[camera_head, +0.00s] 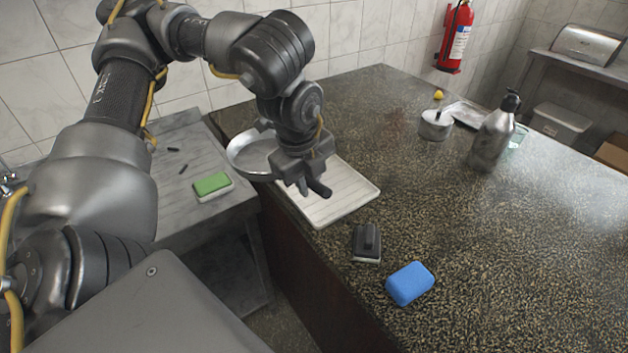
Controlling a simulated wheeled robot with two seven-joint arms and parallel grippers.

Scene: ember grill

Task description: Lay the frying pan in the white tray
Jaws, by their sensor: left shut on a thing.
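The frying pan (250,154) is a round grey metal pan, partly behind my left gripper and wrist. My left gripper (306,189) is shut on the pan, whose handle is mostly hidden by the fingers. The pan overlaps the left part of the white tray (345,207) in the picture. I cannot tell whether it touches the tray. The tray is a flat, ribbed, pale tray on the near left edge of the dark speckled counter. My right gripper is not in view.
A green sponge (212,184) lies on the lower grey side table (185,215). The counter's middle is clear.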

